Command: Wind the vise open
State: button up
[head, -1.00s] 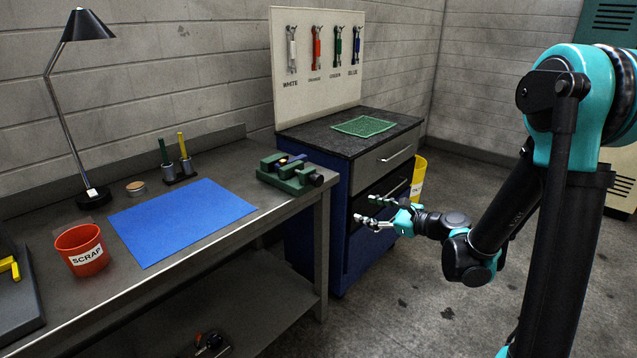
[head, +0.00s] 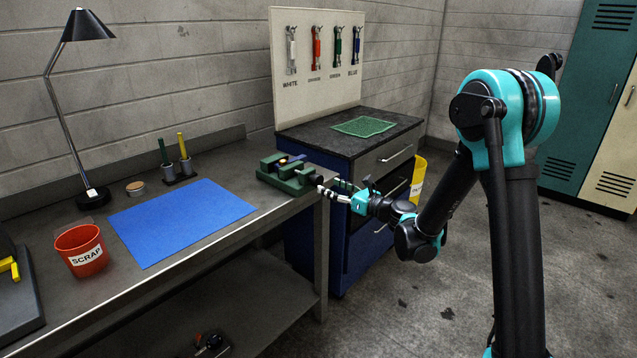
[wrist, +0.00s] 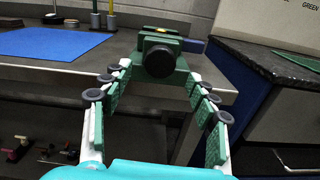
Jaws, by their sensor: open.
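The green vise (head: 286,174) sits at the right end of the metal workbench, with a blue and yellowish piece between its jaws. In the wrist view the vise (wrist: 183,62) is straight ahead, its round black knob (wrist: 160,61) facing me. My gripper (head: 330,188) is beside the bench's right edge, close to the knob. In the wrist view my gripper (wrist: 158,72) is open and empty, its two green-padded fingers spread either side of the knob's line. The knob is just beyond the fingertips; I cannot tell whether anything touches.
A blue mat (head: 180,220), a red scrap bin (head: 81,250) and a lamp (head: 88,26) are on the bench. A blue cabinet (head: 318,240) stands right of the bench, with a green mat (head: 363,126) on top. A yellow bin (head: 418,178) stands beyond it.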

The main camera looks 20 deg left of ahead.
aim_at(320, 182)
jog(key=x, duration=0.6)
jog(key=shift+a, duration=0.1)
jog(key=c, duration=1.2)
